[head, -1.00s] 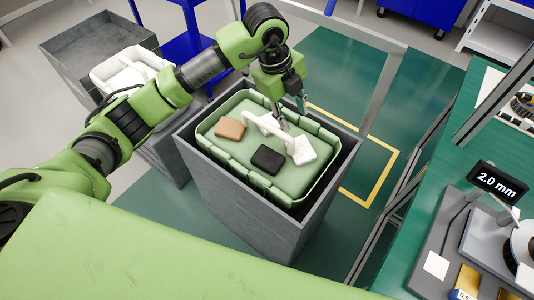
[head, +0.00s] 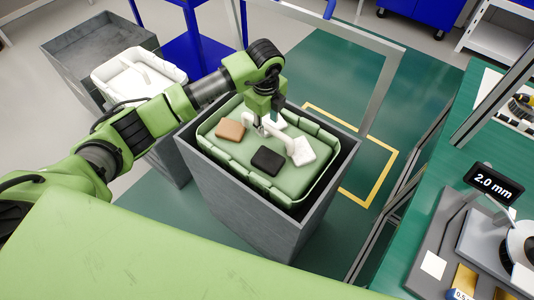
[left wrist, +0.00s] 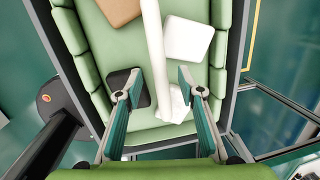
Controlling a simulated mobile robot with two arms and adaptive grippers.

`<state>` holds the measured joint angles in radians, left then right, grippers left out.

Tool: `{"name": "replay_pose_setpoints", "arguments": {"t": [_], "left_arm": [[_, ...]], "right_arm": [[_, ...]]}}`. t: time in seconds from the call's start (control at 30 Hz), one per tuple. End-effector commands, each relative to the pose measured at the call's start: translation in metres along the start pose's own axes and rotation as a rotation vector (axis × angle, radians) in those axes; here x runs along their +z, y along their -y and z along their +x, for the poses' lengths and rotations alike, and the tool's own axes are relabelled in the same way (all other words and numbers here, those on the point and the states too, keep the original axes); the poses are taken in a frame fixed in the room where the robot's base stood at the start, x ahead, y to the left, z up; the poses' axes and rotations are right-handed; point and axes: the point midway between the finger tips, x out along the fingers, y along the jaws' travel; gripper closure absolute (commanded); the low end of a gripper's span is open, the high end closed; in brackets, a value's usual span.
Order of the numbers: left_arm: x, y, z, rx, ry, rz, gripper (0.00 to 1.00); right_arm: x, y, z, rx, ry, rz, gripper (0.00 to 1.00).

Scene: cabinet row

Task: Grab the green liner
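The green liner (head: 222,156) sits inside a grey bin and carries a white bar-like handle (head: 284,133) across its middle. My left gripper (head: 264,127) is over the liner, near the left part of the handle. In the left wrist view the open fingers of my left gripper (left wrist: 158,84) stand on either side of the handle (left wrist: 153,40), with the liner's padded wall (left wrist: 84,48) to the left. Whether the fingers reach down to handle height is unclear. My right gripper is not in view.
The liner holds a brown block (head: 230,130), a black block (head: 267,161) and white blocks (head: 304,152). The grey bin (head: 236,208) surrounds it closely. A second bin with a white liner (head: 130,72) stands behind left. A green workbench (head: 412,262) is at right.

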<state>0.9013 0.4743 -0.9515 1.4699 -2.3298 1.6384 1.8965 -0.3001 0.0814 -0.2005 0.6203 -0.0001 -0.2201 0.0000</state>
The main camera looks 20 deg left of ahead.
Motion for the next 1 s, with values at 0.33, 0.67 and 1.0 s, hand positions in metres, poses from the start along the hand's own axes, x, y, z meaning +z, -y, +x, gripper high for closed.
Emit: {"name": "replay_pose_setpoints", "arguments": {"t": [0.33,0.67,1.0], "left_arm": [[0.001,0.000,0.035,-0.001,-0.002,0.001,0.65],[0.001,0.000,0.035,0.000,-0.001,0.001,1.00],[0.001,0.001,0.033,-0.004,0.000,0.001,1.00]], "right_arm": [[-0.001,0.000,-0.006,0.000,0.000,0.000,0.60],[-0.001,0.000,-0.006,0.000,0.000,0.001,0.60],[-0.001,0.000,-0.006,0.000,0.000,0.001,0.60]]}}
